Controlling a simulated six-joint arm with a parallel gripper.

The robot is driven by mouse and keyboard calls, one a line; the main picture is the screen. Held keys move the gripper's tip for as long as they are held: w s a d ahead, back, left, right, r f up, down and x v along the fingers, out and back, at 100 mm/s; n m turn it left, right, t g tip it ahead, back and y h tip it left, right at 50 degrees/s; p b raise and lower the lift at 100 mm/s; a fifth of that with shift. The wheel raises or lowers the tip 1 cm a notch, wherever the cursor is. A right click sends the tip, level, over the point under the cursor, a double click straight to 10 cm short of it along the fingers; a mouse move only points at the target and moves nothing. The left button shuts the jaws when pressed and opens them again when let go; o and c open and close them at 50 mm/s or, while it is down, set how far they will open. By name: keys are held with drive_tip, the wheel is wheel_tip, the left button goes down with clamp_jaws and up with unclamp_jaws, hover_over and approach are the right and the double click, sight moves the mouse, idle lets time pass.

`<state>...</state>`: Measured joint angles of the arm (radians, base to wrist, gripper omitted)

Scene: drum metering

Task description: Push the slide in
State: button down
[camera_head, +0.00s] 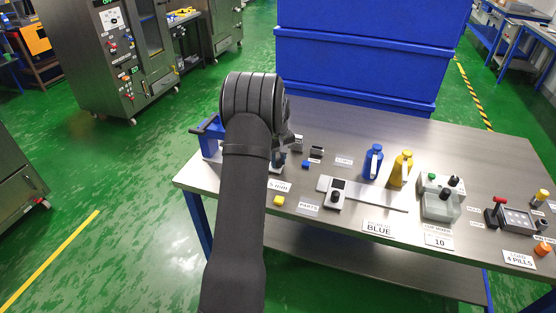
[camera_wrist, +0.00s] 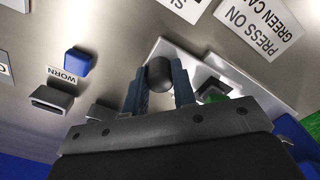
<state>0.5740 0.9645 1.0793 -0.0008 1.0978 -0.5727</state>
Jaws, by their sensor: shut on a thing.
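In the wrist view my gripper (camera_wrist: 159,78) is closed with its two dark blue-grey fingers on either side of a round black knob (camera_wrist: 160,70). The knob is in front of a pale plate (camera_wrist: 250,88) with a dark opening and a green part (camera_wrist: 212,95) near its right side. I cannot tell how far the slide is in; its body is mostly hidden by the fingers and gripper housing.
On the metal table (camera_head: 480,150), a blue block (camera_wrist: 78,61) and a dark grey box (camera_wrist: 52,100) lie left of the gripper in the wrist view.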

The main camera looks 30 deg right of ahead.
drive_tip(key=w+a, duration=0.6)
drive_tip(key=shift+d, duration=0.1)
drive_tip(key=c, duration=1.2)
unclamp_jaws()
drive_tip(key=shift+r, duration=0.1)
wheel_tip(320, 180, up, 17)
drive_tip(key=shift+r, duration=0.15)
